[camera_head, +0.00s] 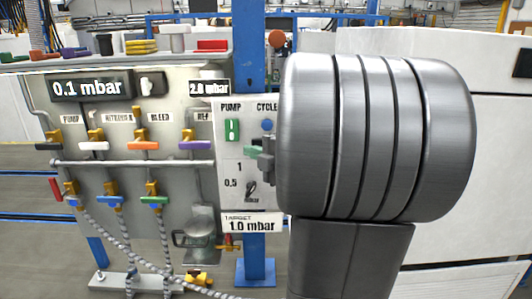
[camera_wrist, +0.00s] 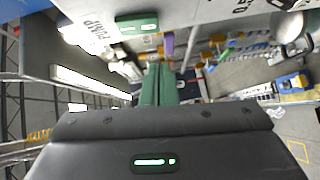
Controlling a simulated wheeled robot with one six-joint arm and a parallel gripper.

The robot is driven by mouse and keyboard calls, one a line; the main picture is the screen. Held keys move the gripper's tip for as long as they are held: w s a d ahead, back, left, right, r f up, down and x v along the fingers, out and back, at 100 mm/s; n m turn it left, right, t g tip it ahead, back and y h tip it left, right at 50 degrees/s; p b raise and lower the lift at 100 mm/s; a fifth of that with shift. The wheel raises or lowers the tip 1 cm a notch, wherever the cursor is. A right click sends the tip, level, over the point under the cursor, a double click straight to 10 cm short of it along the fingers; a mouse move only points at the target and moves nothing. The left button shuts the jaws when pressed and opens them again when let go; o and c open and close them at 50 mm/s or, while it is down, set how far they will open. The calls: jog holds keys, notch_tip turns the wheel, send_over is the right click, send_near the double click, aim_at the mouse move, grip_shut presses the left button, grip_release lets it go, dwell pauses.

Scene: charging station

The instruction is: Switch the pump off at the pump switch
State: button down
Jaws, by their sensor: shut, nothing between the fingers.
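The pump switch (camera_head: 232,130) is a green rocker under the word PUMP on a white control panel (camera_head: 228,200). It also shows in the wrist view as a green switch (camera_wrist: 137,24) at the top, beside the PUMP label. My gripper (camera_head: 252,152) has green fingers, which are shut and empty. In the head view they appear right of and slightly below the switch, in front of the panel. In the wrist view the closed fingers (camera_wrist: 159,70) are below the switch in the picture, apart from it. My large grey wrist hides the panel's right side.
A blue button (camera_head: 267,125) under CYCLE is close above my fingers. A knob (camera_head: 251,189) and a TARGET 1.0 mbar label (camera_head: 251,223) are below. Left, a grey board carries a 0.1 mbar display (camera_head: 91,87) and several coloured valves. A blue post (camera_head: 249,50) stands behind.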

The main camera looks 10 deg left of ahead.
aim_at(233, 141)
jog(key=shift+w+a+f+p, duration=0.15)
jog(key=shift+w+a+p, duration=0.15)
jog(key=shift+w+a, duration=0.6)
jog(key=shift+w+a+f+p, duration=0.25)
jog(key=shift+w+a, duration=0.45)
jog(key=shift+w, duration=0.35)
jog(key=shift+w+a+f+p, duration=0.1)
jog(key=shift+w+a+p, duration=0.25)
jog(key=shift+w+a, duration=0.55)
jog(key=shift+w, duration=0.25)
jog(key=shift+f, duration=0.15)
